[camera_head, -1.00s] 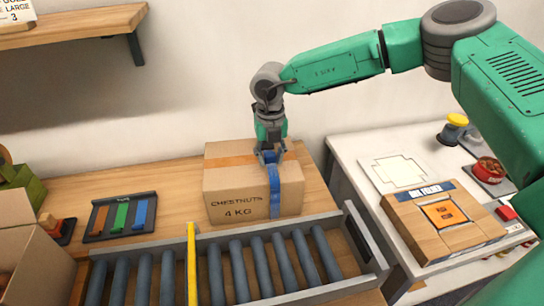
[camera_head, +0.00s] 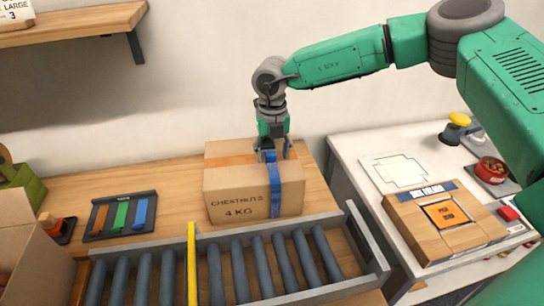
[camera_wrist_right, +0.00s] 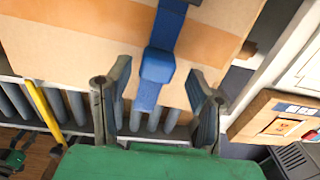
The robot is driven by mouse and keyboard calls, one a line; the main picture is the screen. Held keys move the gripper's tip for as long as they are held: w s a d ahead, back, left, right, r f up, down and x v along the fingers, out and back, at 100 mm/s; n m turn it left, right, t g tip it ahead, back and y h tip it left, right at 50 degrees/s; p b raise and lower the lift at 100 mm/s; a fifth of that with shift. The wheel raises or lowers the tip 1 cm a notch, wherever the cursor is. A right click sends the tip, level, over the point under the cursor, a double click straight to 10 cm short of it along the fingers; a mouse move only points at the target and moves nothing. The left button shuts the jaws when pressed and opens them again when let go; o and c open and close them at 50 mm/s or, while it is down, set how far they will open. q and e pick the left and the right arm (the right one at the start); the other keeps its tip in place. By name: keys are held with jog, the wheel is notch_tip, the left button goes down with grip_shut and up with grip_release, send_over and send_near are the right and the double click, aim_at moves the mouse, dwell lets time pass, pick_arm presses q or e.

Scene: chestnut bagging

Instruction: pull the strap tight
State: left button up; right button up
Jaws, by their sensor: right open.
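A cardboard box (camera_head: 238,194) marked "CHESTNUTS 4 KG" sits on the wooden table behind the roller conveyor. A blue strap (camera_head: 275,196) runs over its top and down its front, near the right side. In the right wrist view the strap (camera_wrist_right: 168,32) crosses an orange-brown band and has a thicker blue piece (camera_wrist_right: 157,66) on it. My right gripper (camera_head: 272,157) points down at the box top over the strap. In the right wrist view its two open fingers (camera_wrist_right: 158,95) stand on either side of the strap, apart from it. My left gripper is not seen.
The roller conveyor (camera_head: 349,252) with a yellow bar (camera_head: 192,262) lies in front of the box. A tray of coloured strips (camera_head: 92,236) lies to the left, near an open carton (camera_head: 38,262). A box folder station (camera_head: 393,208) stands on the white bench at right.

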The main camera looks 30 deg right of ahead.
aim_at(272, 154)
notch_tip(272, 154, up, 11)
jog(key=shift+w+f, duration=0.15)
jog(key=shift+f, duration=0.05)
jog(key=shift+f, duration=0.1)
